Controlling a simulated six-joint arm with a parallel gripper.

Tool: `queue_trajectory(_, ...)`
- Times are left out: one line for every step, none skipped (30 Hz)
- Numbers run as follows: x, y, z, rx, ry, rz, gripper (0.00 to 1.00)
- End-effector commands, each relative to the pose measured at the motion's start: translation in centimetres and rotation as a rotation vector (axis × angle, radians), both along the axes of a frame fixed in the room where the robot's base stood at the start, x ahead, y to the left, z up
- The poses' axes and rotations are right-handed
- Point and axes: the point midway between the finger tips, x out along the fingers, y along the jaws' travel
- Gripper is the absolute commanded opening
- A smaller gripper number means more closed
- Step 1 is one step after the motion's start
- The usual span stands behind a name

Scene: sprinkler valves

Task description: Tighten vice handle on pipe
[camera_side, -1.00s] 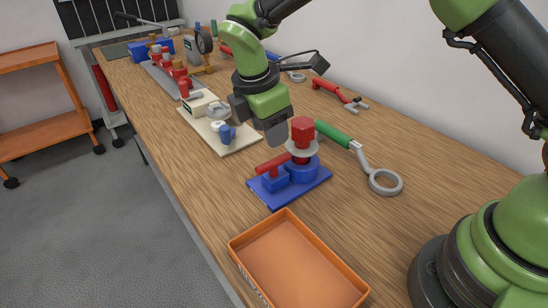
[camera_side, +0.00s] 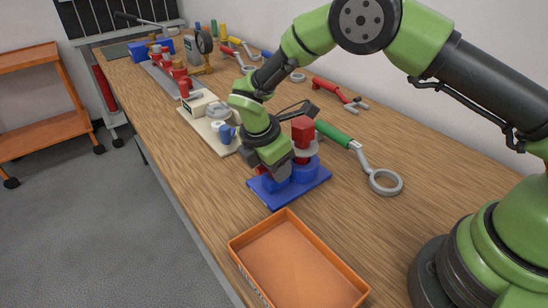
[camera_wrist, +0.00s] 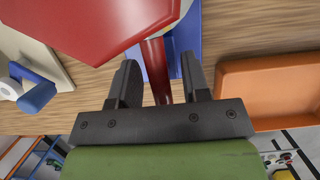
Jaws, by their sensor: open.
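The vice has a blue base plate (camera_side: 312,184), blue blocks and an upright red piece with a hexagonal head (camera_side: 303,130) through a pale round collar (camera_side: 308,150). My gripper (camera_side: 282,172) is low over the left part of the base and hides the red handle in the side view. In the wrist view the red handle (camera_wrist: 157,70) runs between the two open fingers of my gripper (camera_wrist: 158,66), with gaps on both sides. The large red head (camera_wrist: 90,22) fills the upper left there.
An empty orange tray (camera_side: 243,241) is in front of the vice. A green-handled ring wrench (camera_side: 372,172) lies to the right and a red wrench (camera_side: 335,92) lies behind. A cream board (camera_side: 225,149) with fittings is at the left.

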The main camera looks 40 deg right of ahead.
Motion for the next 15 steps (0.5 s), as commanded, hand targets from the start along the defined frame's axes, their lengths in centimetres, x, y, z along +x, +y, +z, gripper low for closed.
queue_trajectory(-0.01,-0.04,-0.09,0.000,0.000,0.000,0.43)
queue_trajectory(-0.01,-0.04,-0.10,0.000,0.000,0.000,0.43)
queue_trajectory(-0.01,-0.03,-0.11,0.000,0.000,0.000,0.43)
queue_trajectory(0.00,-0.04,-0.10,0.000,0.000,0.000,0.43)
queue_trajectory(0.00,-0.03,-0.10,0.000,0.000,0.000,0.43)
queue_trajectory(-0.01,-0.03,-0.10,0.000,0.000,0.000,0.43)
queue_trajectory(0.00,-0.03,-0.09,0.000,0.000,0.000,0.43)
queue_trajectory(0.00,-0.03,-0.09,0.000,0.000,0.000,0.38)
queue_trajectory(-0.01,-0.02,-0.08,0.000,0.000,0.000,0.29)
queue_trajectory(0.00,-0.02,-0.08,0.000,0.000,0.000,0.22)
queue_trajectory(0.00,-0.02,-0.07,0.000,0.000,0.000,0.15)
queue_trajectory(0.00,-0.02,-0.07,0.000,0.000,0.000,0.06)
queue_trajectory(0.00,-0.02,-0.07,0.000,0.000,0.000,0.00)
queue_trajectory(0.00,-0.02,-0.06,0.000,0.000,0.000,0.00)
queue_trajectory(0.00,-0.02,-0.06,0.000,0.000,0.000,0.00)
